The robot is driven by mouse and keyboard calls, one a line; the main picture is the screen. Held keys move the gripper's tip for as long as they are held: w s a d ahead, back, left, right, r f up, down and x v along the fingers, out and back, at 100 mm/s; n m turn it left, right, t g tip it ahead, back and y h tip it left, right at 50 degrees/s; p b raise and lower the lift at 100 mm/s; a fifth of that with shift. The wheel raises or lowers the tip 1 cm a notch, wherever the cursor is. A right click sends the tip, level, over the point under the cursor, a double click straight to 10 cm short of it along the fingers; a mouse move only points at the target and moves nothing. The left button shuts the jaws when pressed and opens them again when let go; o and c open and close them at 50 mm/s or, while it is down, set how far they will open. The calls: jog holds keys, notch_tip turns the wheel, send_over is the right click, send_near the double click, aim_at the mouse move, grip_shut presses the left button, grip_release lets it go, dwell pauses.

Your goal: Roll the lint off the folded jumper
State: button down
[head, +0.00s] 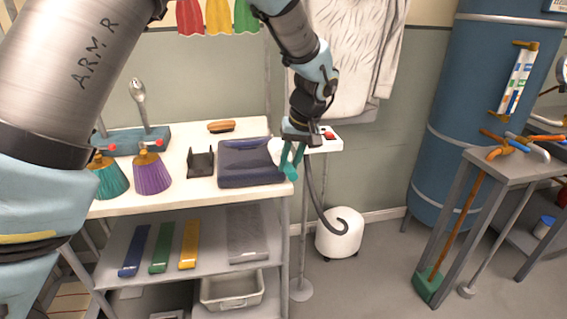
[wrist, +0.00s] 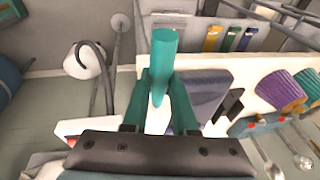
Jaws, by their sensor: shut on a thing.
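The folded jumper (head: 250,165) is dark blue and lies flat on the white bench top near its right front corner. It also shows in the wrist view (wrist: 208,88), partly behind one finger. My gripper (head: 292,160) is beside the jumper's right edge, above the bench corner. In the wrist view its fingers (wrist: 160,98) are closed on the teal handle of the lint roller (wrist: 164,52). A white end, apparently the roller head (head: 275,150), shows at the jumper's right edge. I cannot tell whether it touches the jumper. No lint can be made out.
A black stand (head: 201,163) is left of the jumper, with a brown brush (head: 221,127) behind. Purple (head: 151,174) and teal tasselled items stand farther left.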

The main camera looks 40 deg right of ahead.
jog(key=shift+w+a+b, duration=0.75)
jog(key=shift+w+a, duration=1.1)
jog(key=shift+a, duration=2.1)
jog(key=shift+w+a+b, duration=0.7)
jog(key=shift+w+a, duration=1.1)
jog(key=shift+a, duration=2.15)
jog(key=shift+s+d+f+p, duration=0.1)
jog(key=shift+s+d+p, duration=0.15)
jog(key=shift+s+d, duration=1.7)
jog(key=shift+s+d+r+p, duration=0.1)
jog(key=shift+s+d+p, duration=0.3)
jog(key=shift+d, duration=2.95)
jog(key=shift+s+d+f+p, duration=0.1)
jog(key=shift+s+d, duration=1.2)
jog(key=shift+d, duration=1.35)
jog(key=shift+r+p, duration=2.35)
jog(key=shift+r, duration=1.2)
